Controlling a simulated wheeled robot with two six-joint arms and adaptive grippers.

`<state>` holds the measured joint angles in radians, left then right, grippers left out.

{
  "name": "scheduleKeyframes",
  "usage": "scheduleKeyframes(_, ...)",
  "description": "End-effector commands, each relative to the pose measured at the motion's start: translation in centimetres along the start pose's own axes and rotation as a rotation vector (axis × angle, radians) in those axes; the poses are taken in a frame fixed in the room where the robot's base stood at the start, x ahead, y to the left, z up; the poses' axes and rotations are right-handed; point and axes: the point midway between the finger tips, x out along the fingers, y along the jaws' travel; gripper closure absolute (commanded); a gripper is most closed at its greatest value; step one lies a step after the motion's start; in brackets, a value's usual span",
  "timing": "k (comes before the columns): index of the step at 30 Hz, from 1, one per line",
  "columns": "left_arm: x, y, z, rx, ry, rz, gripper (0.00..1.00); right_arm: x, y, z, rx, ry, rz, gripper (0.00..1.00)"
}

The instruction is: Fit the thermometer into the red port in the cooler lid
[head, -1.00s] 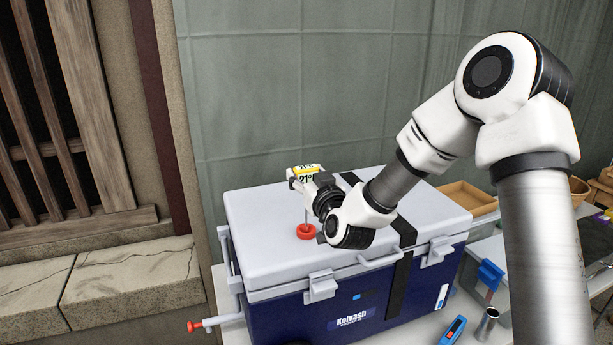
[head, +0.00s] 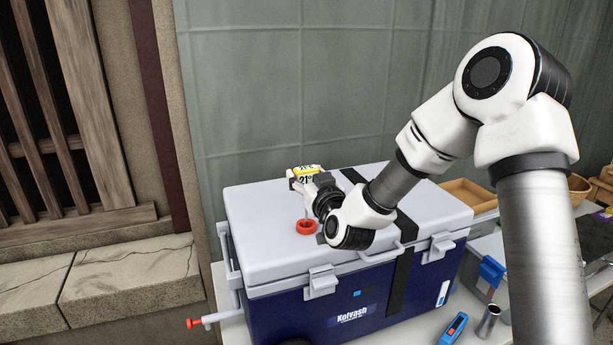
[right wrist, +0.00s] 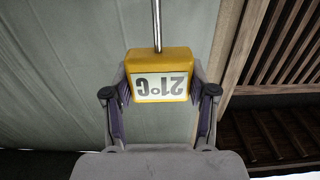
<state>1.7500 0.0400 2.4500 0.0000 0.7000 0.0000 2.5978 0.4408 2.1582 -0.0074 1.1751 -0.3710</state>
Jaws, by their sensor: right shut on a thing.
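The thermometer (head: 305,171) has a yellow head with a 21°C display and a thin metal stem. My right gripper (head: 308,183) is shut on its head, above the cooler lid (head: 265,215). In the right wrist view the head (right wrist: 160,60) sits between both fingers, with the stem running away from them. My left gripper is out of view.
The blue cooler (head: 300,312) stands on a light table, its lid closed. A wooden tray (head: 466,193), a blue handheld device (head: 454,329) and a metal cup (head: 488,322) are to its right. A red-tipped spigot (head: 193,323) sticks out left.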

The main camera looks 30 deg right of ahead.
Motion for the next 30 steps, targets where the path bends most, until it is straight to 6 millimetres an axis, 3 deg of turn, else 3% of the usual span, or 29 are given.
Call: scheduleKeyframes(30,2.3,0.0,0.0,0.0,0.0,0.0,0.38,0.0,0.0,2.7,0.0,0.0,0.0,0.77)
